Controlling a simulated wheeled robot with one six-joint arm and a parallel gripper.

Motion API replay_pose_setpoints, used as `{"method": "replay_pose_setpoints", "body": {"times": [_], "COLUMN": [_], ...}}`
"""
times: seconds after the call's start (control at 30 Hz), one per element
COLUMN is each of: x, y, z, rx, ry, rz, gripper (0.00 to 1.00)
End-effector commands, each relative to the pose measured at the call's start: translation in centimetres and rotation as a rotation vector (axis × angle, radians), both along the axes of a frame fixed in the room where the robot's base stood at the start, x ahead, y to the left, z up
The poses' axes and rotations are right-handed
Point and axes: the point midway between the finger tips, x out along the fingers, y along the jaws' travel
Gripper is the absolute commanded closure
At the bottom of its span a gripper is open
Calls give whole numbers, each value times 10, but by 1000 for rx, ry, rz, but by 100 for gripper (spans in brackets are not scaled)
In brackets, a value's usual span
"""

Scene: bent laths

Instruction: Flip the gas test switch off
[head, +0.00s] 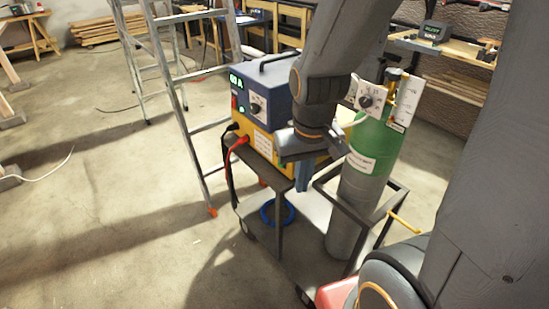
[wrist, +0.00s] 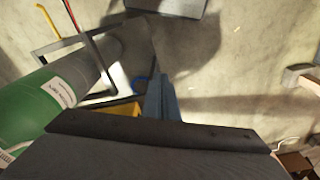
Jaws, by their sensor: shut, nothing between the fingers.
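The welding machine (head: 273,80) is a blue and yellow box on a cart, with a green display reading about 60 A. Its front has a white panel with a black knob (head: 257,108), a small red part (head: 234,102) and a small green light (head: 242,110). I cannot make out which part is the gas test switch or its position. My gripper (head: 303,182) is shut and empty, pointing down in front of the machine's right side, near the gas cylinder. In the wrist view its fingers (wrist: 160,92) point over the cart, and the machine's front is hidden.
A green and grey gas cylinder (head: 372,150) with a dial plate (head: 368,98) stands in the cart frame, right of my gripper. A red cable (head: 236,147) hangs from the machine. A blue coil (head: 277,212) lies low. A ladder (head: 186,120) stands left; floor further left is mostly clear.

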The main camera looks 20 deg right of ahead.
Motion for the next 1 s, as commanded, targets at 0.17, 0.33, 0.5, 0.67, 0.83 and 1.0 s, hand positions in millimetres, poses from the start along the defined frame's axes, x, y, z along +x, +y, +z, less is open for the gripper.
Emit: {"method": "replay_pose_setpoints", "body": {"times": [0.17,0.33,0.5,0.67,0.83,1.0], "x": [8,50,116,173,213,229], "y": [1,8,23,39,54,60], "z": [-1,-6,-20,-35,-48,-53], "rx": [-7,-54,-144,-234,-305,-336], "ry": [3,23,44,48,40,36], "rz": [13,89,200,288,347,369], "gripper": [100,100,100,100,100,100]}}
